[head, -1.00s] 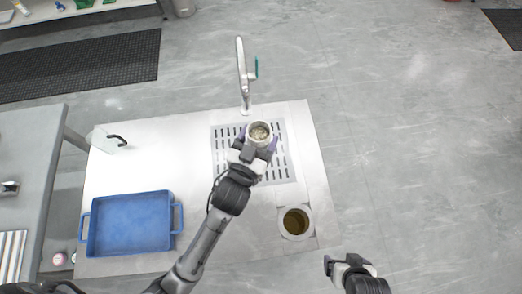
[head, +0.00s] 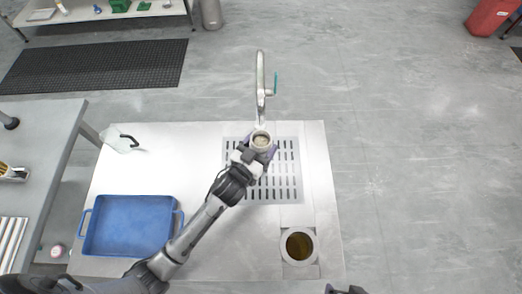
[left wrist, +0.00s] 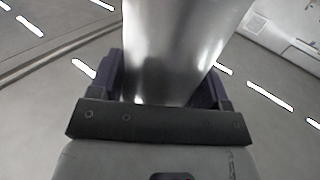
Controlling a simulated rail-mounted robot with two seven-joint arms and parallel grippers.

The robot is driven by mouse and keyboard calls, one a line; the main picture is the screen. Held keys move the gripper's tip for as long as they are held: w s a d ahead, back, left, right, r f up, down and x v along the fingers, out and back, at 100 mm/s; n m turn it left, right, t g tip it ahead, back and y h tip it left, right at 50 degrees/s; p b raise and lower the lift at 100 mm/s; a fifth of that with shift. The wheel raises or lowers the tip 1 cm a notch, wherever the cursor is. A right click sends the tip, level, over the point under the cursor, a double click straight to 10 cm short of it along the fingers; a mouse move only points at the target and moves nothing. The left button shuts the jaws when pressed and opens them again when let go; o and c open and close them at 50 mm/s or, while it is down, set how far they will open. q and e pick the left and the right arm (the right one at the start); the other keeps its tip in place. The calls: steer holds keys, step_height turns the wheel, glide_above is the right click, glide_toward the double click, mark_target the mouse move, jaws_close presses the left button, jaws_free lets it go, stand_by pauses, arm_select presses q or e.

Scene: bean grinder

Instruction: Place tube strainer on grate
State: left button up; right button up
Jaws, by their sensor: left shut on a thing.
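The tube strainer (head: 261,137) is a short metal cylinder with pale brown contents in its open top. My left gripper (head: 259,148) is shut on it, over the back part of the slotted grate (head: 285,181) and just in front of the faucet. In the left wrist view the strainer (left wrist: 180,45) is a shiny metal wall between the two purple fingers (left wrist: 165,80), with grate slots showing around it. Its bottom is hidden, so I cannot tell whether it touches the grate. Only a tip of my right gripper (head: 345,290) shows at the bottom edge.
The faucet (head: 261,80) with a teal handle stands behind the grate. A round opening with brown contents (head: 299,246) is at the front right of the counter. A blue tray (head: 130,226) is at the left, and a clear piece with a black handle (head: 119,140) is behind it.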

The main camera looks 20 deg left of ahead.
arm_select(q)
steer(key=shift+f+b, duration=0.75)
steer(key=shift+f, duration=1.35)
steer(key=o, duration=1.5)
